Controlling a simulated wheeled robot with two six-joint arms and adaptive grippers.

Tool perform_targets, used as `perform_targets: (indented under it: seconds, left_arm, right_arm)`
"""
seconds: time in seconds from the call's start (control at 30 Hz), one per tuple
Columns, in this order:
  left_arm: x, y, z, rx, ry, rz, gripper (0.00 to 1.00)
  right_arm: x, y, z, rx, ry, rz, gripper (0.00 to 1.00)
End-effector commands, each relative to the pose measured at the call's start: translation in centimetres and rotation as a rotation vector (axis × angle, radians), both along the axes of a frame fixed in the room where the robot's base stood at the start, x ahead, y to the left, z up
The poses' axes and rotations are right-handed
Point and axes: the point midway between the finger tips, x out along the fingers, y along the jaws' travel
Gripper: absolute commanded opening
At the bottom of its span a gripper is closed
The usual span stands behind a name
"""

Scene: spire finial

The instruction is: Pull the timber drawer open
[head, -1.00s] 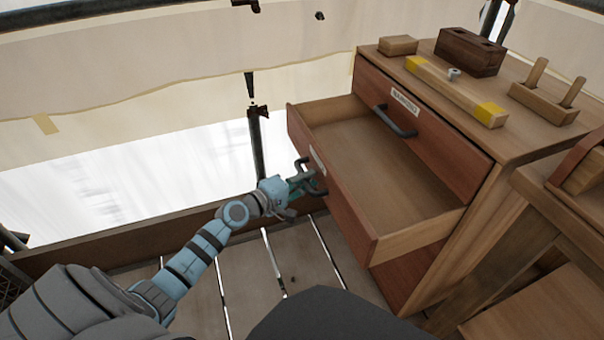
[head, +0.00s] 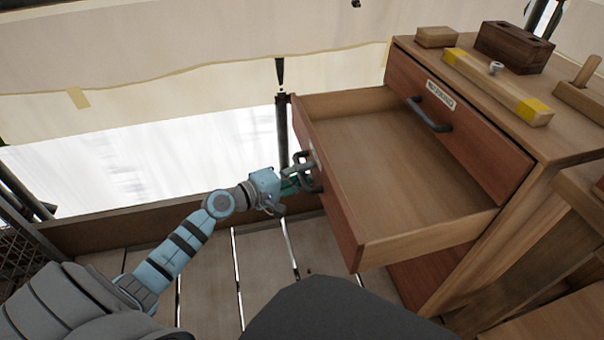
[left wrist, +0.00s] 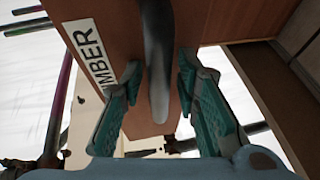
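The timber drawer (head: 335,185) hangs well out of the wooden cabinet, its reddish front facing left and its inside empty. Its dark handle (left wrist: 158,75) runs between the green fingers of my left gripper (left wrist: 160,85) in the left wrist view. A label ending in "MBER" (left wrist: 88,50) is on the drawer front beside it. In the head view my left gripper (head: 305,180) is at the handle, closed around it; exact finger contact is hard to see. My right gripper is not in view.
The cabinet (head: 530,160) has a closed upper drawer (head: 460,125) with its own label and handle. Wooden blocks and a yellow-ended bar (head: 495,85) lie on top. A low board (head: 150,230) edges the plank floor; there is open floor left of the drawer.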

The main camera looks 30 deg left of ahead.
Motion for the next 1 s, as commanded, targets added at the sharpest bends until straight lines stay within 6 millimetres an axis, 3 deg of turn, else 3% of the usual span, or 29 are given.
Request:
perform_targets:
  seconds: [0.3,0.7,1.0]
  left_arm:
    - [-0.2,0.1,0.0,0.0,0.0,0.002,0.35]
    - [-6.4,2.7,1.2,0.002,0.0,-0.001,0.35]
    - [-6.8,2.9,1.4,-0.001,0.0,0.001,0.35]
  right_arm:
    - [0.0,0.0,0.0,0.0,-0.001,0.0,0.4]
    - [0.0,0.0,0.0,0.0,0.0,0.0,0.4]
    - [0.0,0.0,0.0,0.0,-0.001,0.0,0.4]
